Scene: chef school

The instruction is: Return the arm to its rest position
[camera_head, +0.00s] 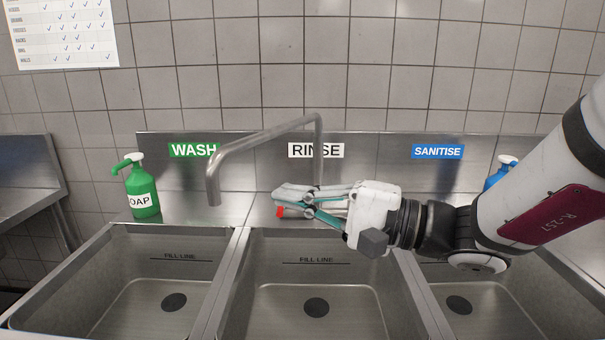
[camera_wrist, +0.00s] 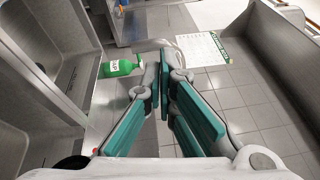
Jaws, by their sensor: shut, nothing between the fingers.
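My gripper (camera_head: 281,200) reaches leftward in the head view, in front of the back panel and above the rear edge of the middle sink (camera_head: 316,270). In the wrist view the gripper's green-padded fingers (camera_wrist: 166,88) are drawn together with nothing between them. My white arm comes in from the right, above the right sink (camera_head: 470,295), and hides part of it. A small red item (camera_head: 279,211) shows just below the fingertips; I cannot tell what it is.
A steel faucet (camera_head: 262,133) arches close behind and left of my gripper. A green soap bottle (camera_head: 142,190) stands behind the left sink (camera_head: 165,285). A blue bottle (camera_head: 497,176) is partly hidden by my arm. The basins look empty.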

